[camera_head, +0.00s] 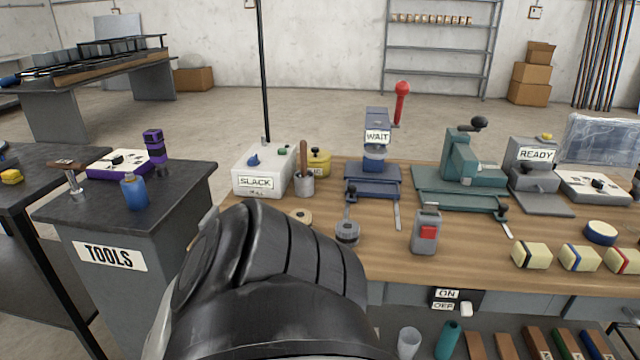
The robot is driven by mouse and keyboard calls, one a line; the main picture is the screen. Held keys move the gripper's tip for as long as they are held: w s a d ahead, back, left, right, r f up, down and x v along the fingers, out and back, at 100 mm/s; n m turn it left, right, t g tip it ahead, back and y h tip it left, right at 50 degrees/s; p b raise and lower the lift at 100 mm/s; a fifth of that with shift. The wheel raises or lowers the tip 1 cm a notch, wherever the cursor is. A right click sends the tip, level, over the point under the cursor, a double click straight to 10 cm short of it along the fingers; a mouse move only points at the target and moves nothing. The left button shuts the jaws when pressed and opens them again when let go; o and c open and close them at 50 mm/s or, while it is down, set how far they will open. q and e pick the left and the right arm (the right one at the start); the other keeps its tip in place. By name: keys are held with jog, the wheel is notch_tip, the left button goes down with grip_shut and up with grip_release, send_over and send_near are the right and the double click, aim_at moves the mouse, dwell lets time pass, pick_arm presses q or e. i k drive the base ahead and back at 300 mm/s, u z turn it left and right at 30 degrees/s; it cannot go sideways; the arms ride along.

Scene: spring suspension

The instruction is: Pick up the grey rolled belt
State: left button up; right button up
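A small grey round thing (347,232), which looks like a rolled belt, sits on the wooden workbench (460,245) near the middle of the view. A thin dark rod or post rises at it, and I cannot tell whether the two are joined. A tan roll (299,216) lies to its left, partly hidden by a black part of my own arm. A roll with a blue side (601,232) lies at the far right. Neither of my grippers is in view.
A grey device with a red button (427,232) stands right of the grey roll. The blue WAIT press (374,165) and white SLACK box (263,170) stand behind. Several cream blocks (531,255) line the front right. The TOOLS cabinet (165,235) is at left.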

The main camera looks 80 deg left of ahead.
aim_at(347, 231)
jog(key=u, duration=1.4)
jog(key=i, duration=0.55)
jog(key=u, duration=0.2)
